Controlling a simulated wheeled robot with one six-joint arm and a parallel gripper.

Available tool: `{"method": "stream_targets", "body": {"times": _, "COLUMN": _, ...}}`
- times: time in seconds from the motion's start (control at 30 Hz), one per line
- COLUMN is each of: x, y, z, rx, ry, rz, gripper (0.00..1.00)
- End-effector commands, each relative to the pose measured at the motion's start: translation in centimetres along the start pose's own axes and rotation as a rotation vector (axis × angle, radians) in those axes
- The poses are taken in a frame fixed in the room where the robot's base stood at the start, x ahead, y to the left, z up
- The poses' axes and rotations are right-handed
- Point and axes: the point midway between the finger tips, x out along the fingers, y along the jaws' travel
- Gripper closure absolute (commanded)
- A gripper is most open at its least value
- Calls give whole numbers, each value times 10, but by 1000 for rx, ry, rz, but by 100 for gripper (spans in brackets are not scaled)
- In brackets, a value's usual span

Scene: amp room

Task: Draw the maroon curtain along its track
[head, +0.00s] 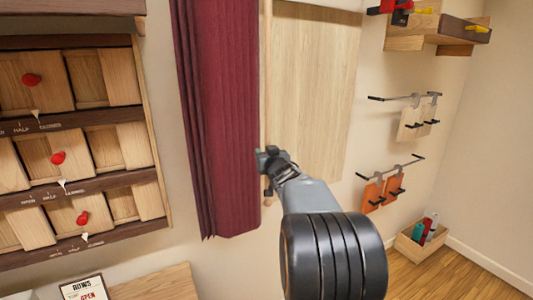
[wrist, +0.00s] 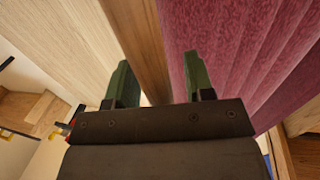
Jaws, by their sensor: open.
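The maroon curtain (head: 218,110) hangs bunched in vertical folds left of a pale wood panel. It fills the right of the wrist view (wrist: 250,50). A slim wooden rod (head: 267,75) hangs upright along the curtain's right edge, its lower end just below my gripper. In the wrist view the rod (wrist: 138,40) lines up between my two green fingers. My gripper (head: 268,154) is at the lower part of the rod. Its fingers (wrist: 158,60) are open, one to each side of the rod; contact cannot be told. The curtain's track is out of view.
The pale wood panel (head: 315,85) is on the wall behind the rod. A rack of sliding wooden panels with red knobs (head: 75,130) stands left. Hooks with tags (head: 412,120), a shelf (head: 430,35) and a floor box (head: 420,245) are at right.

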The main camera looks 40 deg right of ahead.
Motion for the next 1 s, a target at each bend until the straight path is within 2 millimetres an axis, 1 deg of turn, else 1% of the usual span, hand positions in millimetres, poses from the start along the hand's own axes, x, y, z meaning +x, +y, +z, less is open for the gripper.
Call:
{"method": "stream_targets", "body": {"times": 0.37, "x": 3, "y": 0, "z": 0, "rx": 0, "ry": 0, "rz": 0, "gripper": 52}}
{"method": "stream_targets", "body": {"times": 0.87, "x": 3, "y": 0, "z": 0, "rx": 0, "ry": -1, "rz": 0, "gripper": 100}}
{"method": "stream_targets", "body": {"times": 1.0, "x": 3, "y": 0, "z": 0, "rx": 0, "ry": -1, "rz": 0, "gripper": 100}}
